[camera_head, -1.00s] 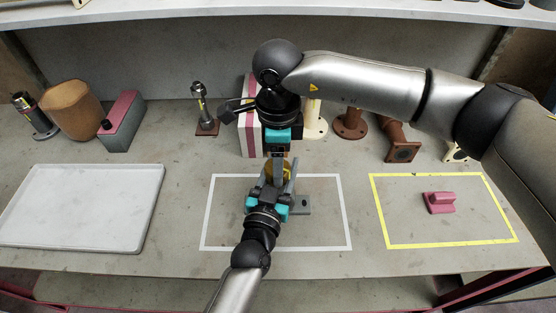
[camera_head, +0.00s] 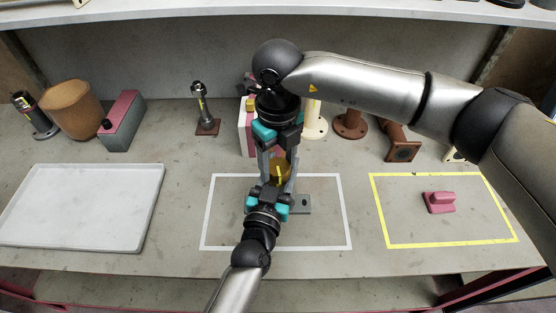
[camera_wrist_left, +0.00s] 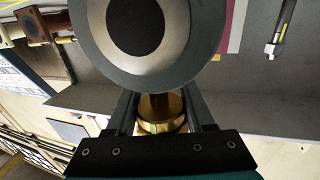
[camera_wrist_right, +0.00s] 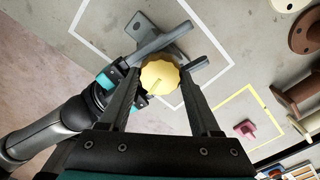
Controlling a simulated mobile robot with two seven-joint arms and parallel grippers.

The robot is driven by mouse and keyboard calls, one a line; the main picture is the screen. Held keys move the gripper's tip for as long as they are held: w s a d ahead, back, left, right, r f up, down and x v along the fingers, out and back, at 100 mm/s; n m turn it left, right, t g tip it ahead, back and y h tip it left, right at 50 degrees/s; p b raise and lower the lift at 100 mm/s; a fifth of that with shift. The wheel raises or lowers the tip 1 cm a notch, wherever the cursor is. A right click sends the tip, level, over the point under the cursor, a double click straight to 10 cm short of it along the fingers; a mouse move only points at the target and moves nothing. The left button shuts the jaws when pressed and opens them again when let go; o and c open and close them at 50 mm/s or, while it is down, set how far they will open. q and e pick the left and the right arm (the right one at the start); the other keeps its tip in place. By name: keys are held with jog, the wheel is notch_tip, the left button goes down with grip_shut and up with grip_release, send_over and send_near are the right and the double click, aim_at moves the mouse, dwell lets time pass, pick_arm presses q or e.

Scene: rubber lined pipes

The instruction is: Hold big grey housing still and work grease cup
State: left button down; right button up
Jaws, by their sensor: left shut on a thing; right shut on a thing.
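The big grey housing (camera_head: 304,204) stands inside the white-taped rectangle, mostly hidden under my grippers. Its round face, with a pale ring and black centre, fills the top of the left wrist view (camera_wrist_left: 186,62). The brass-yellow grease cup (camera_head: 281,174) sits on top of the housing. It shows as a scalloped cap in the right wrist view (camera_wrist_right: 160,77) and below the round face in the left wrist view (camera_wrist_left: 160,115). My left gripper (camera_head: 272,187) is shut on the housing from the front. My right gripper (camera_head: 279,165) points down from above, shut on the grease cup.
A white tray (camera_head: 22,236) lies at left. A yellow-taped rectangle (camera_head: 381,212) at right holds a pink block (camera_head: 439,202). Pipes, a brown cup (camera_head: 72,106), a grey-and-pink box (camera_head: 122,122) and a striped box (camera_head: 243,135) stand along the back. Bench between tray and white tape is clear.

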aim_at(278, 167)
pick_arm(q)
jog(key=shift+a, duration=0.1)
pick_arm(e)
jog(key=shift+m, duration=1.1)
jog(key=o, duration=1.4)
jog(key=shift+r, duration=0.1)
notch_tip(278, 167, up, 12)
jog(key=shift+f, duration=0.1)
pick_arm(q)
jog(key=shift+c, duration=1)
grip_release()
